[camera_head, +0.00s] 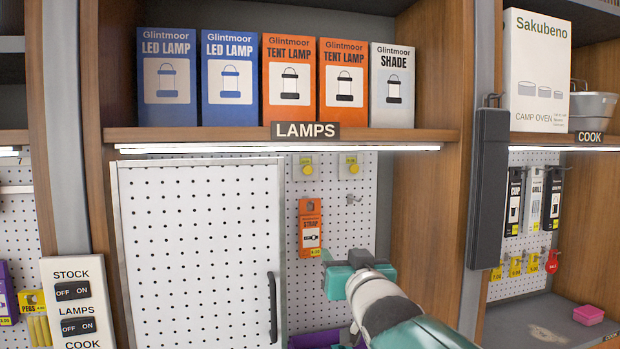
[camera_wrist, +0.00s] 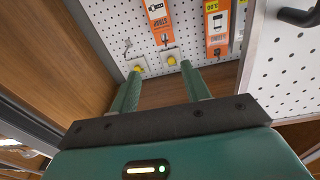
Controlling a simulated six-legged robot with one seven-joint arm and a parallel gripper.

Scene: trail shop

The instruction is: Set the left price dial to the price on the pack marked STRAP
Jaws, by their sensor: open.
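The orange STRAP pack (camera_head: 310,228) hangs on the pegboard below the left dial (camera_head: 307,168); its small yellow price tag is too blurred to read surely. The right dial (camera_head: 351,168) is beside it, under the shelf. My gripper (camera_head: 345,265) is in front of the board, lower right of the pack. The wrist view is upside down: the left dial (camera_wrist: 171,60) and right dial (camera_wrist: 138,70) show between and beyond the fingertips of my open, empty gripper (camera_wrist: 160,70). The STRAP pack (camera_wrist: 158,20) shows partly there. The dial figures are unreadable.
A white perforated panel (camera_head: 200,240) with a dark handle (camera_head: 272,307) covers the board's left part. A second orange pack (camera_wrist: 217,25) shows behind its edge in the wrist view. An empty hook (camera_head: 353,198) is under the right dial. The lamp shelf (camera_head: 400,135) overhangs the dials.

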